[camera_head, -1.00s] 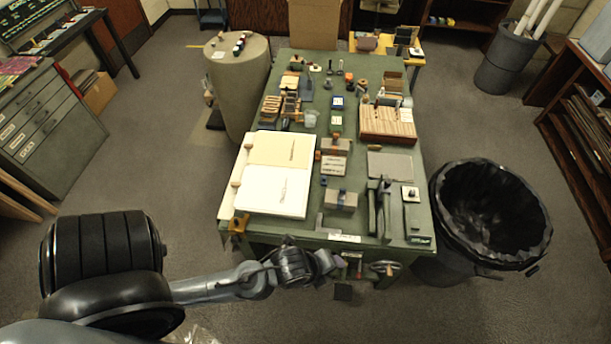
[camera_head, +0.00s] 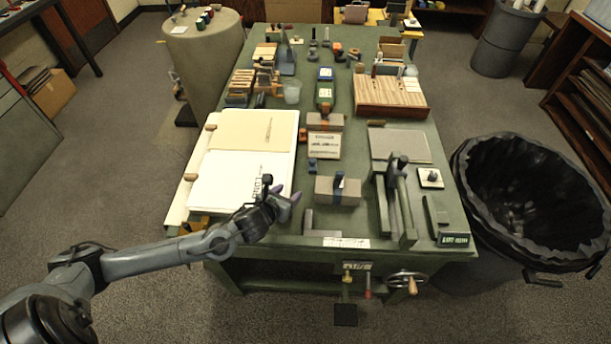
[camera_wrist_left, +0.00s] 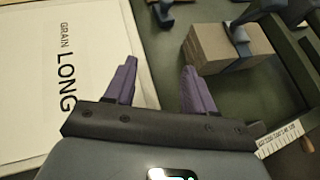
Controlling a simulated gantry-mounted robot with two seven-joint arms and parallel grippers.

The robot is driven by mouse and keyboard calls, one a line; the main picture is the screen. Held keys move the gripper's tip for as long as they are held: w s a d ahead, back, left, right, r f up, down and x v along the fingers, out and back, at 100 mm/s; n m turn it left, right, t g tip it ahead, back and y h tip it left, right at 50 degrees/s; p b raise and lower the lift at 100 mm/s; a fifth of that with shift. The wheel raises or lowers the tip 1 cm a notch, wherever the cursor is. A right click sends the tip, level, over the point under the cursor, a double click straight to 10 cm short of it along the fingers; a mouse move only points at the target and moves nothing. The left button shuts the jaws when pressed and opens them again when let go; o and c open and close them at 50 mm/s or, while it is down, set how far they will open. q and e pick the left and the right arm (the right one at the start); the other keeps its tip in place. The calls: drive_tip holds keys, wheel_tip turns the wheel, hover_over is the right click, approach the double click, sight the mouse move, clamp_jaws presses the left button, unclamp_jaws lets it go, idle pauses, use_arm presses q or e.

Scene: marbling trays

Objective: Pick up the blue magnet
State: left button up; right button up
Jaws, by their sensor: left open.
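A small dark blue piece (camera_head: 312,164) stands on the green table between the paper stack and the grey block; its edge shows at the top of the left wrist view (camera_wrist_left: 163,12). Another blue piece (camera_head: 338,184) sits across the grey-brown block (camera_head: 325,191), also seen in the left wrist view (camera_wrist_left: 240,38). I cannot tell for sure which one is the magnet. My left gripper (camera_head: 289,194) is over the table's front part, at the right edge of the paper stack. Its purple fingers (camera_wrist_left: 160,70) are spread with nothing between them. My right gripper is not in view.
The paper stack (camera_head: 240,182) lies left of the gripper. A green metal press or stand (camera_head: 410,225) rises to the right of the block. A brown block with orange (camera_head: 325,120) and a wooden rack (camera_head: 390,98) are farther back. A black bin (camera_head: 475,200) stands right of the table.

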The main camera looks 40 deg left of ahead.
use_arm(q)
drive_tip(key=shift+w+a+f+b, duration=0.15)
drive_tip(key=shift+w+f+b, duration=0.3)
drive_tip(key=shift+b, duration=0.1)
drive_tip(key=shift+w, duration=0.25)
approach(312, 160)
drive_tip(key=w+f, duration=0.1)
drive_tip(key=f+b, duration=0.1)
drive_tip(key=shift+w+a+f, duration=0.2)
drive_tip(key=shift+w+f, duration=0.1)
drive_tip(key=shift+w, duration=0.1)
drive_tip(key=shift+w+a, duration=0.2)
drive_tip(key=shift+w, duration=0.35)
drive_tip(key=x, duration=0.2)
drive_tip(key=b+x, duration=0.1)
drive_tip(key=x, duration=0.1)
drive_tip(key=shift+w+r, duration=0.15)
drive_tip(key=shift+r, duration=0.15)
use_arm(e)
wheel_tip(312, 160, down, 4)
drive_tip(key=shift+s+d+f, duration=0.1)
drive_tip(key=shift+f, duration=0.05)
use_arm(q)
drive_tip(key=shift+c, duration=0.4)
clamp_jaws()
